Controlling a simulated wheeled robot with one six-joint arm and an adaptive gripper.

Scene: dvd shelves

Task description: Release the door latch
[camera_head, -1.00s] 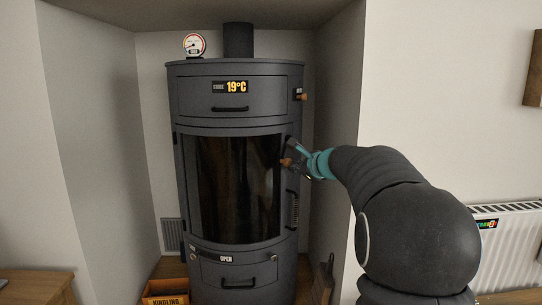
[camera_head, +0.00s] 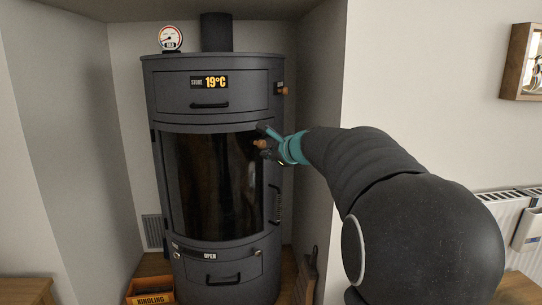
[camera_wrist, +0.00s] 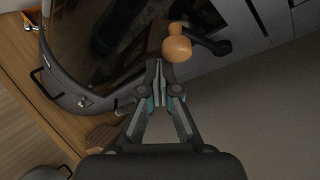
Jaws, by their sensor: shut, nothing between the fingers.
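The dark grey stove (camera_head: 214,120) stands in an alcove, and its glass door (camera_head: 210,185) looks closed. The latch's wooden knob (camera_head: 261,144) is at the door's upper right edge. In the wrist view the knob (camera_wrist: 177,48) is a round orange-brown ball, with a dark lever (camera_wrist: 210,42) beside it. My gripper (camera_head: 266,136) is at the latch in the head view. In the wrist view my gripper (camera_wrist: 160,72) is shut and empty, with its tips just below the knob. I cannot tell whether they touch it.
A drawer (camera_head: 211,92) with a 19°C display is above the door, and a lower drawer (camera_head: 222,272) is below. A wooden knob (camera_head: 284,92) is on the stove's upper right side. A kindling box (camera_head: 150,290) is on the floor. The alcove's right wall (camera_head: 322,100) is close to my arm.

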